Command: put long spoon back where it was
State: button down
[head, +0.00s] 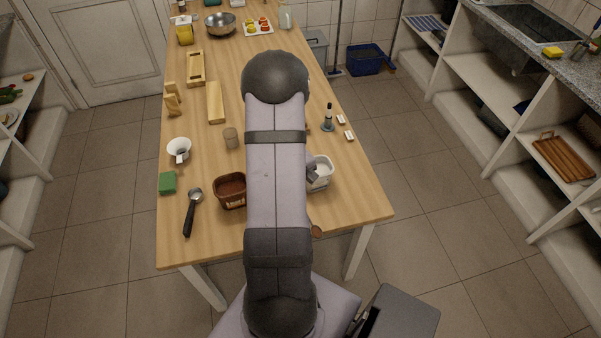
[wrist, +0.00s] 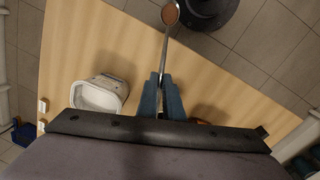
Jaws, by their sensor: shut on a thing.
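The long spoon (wrist: 165,48) has a thin metal handle and a round brown bowl end. My gripper (wrist: 160,82) is shut on its handle in the wrist view, with the bowl pointing away from the fingers and past the table edge. In the head view the brown bowl end (head: 316,231) shows just right of my arm, near the table's front edge. My arm hides most of the spoon and gripper there. The spoon's height above the table is hard to tell.
A white tub (head: 320,172) stands right of my arm; it also shows in the wrist view (wrist: 98,97). A brown square container (head: 230,190) stands left of my arm, near a black-handled scoop (head: 191,212) and a green sponge (head: 167,183). The table's front right corner looks clear.

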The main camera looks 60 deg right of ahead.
jog(key=w+f+n+g, duration=0.1)
jog(key=n, duration=0.2)
jog(key=w+f+n+h, duration=0.1)
jog(key=w+n, duration=0.1)
jog(key=n, duration=0.2)
jog(key=w+f+n+g+h, duration=0.1)
jog(key=n, duration=0.3)
jog(key=shift+w+a+g, duration=0.3)
jog(key=shift+w, duration=0.1)
jog(key=shift+f, duration=0.2)
jog(key=shift+f+b, duration=2.05)
jog(key=shift+f, duration=0.3)
jog(key=shift+f+b, duration=0.95)
jog(key=shift+f, duration=0.45)
dwell(0.7)
